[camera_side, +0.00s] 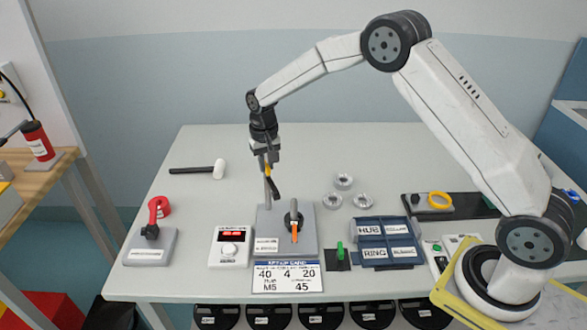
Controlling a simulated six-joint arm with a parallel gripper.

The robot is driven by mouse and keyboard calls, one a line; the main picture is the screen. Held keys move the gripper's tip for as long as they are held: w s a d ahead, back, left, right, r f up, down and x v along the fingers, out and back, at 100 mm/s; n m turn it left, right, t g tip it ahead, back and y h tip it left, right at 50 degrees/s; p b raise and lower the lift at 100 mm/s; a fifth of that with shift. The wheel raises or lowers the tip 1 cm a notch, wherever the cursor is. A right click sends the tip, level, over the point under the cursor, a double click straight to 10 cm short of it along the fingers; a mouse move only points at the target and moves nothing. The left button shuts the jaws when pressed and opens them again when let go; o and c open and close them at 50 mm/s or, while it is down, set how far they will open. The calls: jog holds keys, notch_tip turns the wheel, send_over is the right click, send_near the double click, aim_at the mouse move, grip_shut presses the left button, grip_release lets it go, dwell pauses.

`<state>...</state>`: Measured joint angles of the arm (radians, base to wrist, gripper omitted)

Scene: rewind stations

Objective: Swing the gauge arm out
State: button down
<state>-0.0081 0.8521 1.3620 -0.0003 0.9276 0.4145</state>
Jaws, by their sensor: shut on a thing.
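My gripper (267,165) points down above the back left of a grey station plate (269,222). It is shut on a small dark piece with a yellow-orange part, which I take to be the gauge arm (273,187). This piece is beside a thin grey post (267,190) at the plate's back left; the joint between them is too small to make out.
A control box (230,246) and a grey stand with a red lever (152,240) are left of the plate. A mallet (198,170) lies behind. A printed card (287,277) is in front.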

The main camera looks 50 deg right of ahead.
jog(key=m, duration=0.6)
jog(key=shift+w+a+r+m, duration=0.1)
jog(key=shift+m, duration=0.2)
jog(key=m, duration=0.5)
jog(key=shift+m, duration=0.3)
jog(key=c, duration=0.7)
grip_release()
jog(key=shift+o, duration=0.2)
jog(key=shift+r, duration=3.85)
